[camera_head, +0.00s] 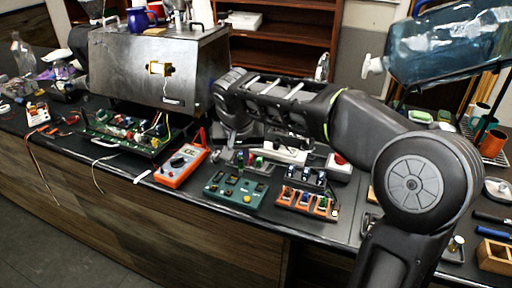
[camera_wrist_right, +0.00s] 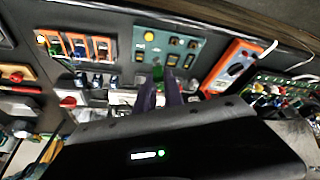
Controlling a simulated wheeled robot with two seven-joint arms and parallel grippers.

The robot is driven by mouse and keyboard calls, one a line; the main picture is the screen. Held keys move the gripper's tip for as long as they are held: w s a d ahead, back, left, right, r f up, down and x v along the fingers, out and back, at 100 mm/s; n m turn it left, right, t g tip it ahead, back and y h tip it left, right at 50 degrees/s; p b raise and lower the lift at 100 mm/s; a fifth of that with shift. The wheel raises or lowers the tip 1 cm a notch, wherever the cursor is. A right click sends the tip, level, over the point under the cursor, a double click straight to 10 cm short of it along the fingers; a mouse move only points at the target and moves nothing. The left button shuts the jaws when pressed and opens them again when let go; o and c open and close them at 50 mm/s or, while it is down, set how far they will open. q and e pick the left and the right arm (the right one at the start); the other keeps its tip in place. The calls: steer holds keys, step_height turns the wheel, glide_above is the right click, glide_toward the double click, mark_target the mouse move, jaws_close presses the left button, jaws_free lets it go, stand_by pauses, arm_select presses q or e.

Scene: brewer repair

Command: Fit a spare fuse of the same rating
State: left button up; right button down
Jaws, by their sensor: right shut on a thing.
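My right gripper (camera_wrist_right: 160,82) is shut, with a small green piece (camera_wrist_right: 158,73) between its fingertips; I cannot tell whether this is a fuse. In the head view my right arm reaches in from the right, and its fingertips are hard to make out behind the green panel. An orange rack (camera_head: 308,203) holds several small coloured parts in slots; it also shows in the wrist view (camera_wrist_right: 82,46). The dark green panel (camera_head: 236,190) with sockets and a yellow button lies left of the rack. My left gripper is not in view.
An orange multimeter (camera_head: 181,165) lies left of the panel. An open circuit board (camera_head: 125,132) with wires sits in front of the steel brewer (camera_head: 160,65). A red-buttoned box (camera_head: 339,168) stands behind the rack. A large blue bottle (camera_head: 450,45) lies at upper right.

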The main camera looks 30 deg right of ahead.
steer(key=a+f+n+y+b, duration=0.1)
steer(key=a+f+n+b, duration=0.2)
steer(key=a+f, duration=0.2)
steer(key=a+f+n+y+b, duration=0.1)
steer(key=a+f+n+b, duration=0.2)
steer(key=f, duration=0.9)
steer(key=a+b, duration=0.1)
steer(key=a, duration=0.2)
steer(key=shift+a+f+t, duration=0.15)
steer(key=shift+a+t, duration=0.15)
steer(key=shift+t, duration=0.1)
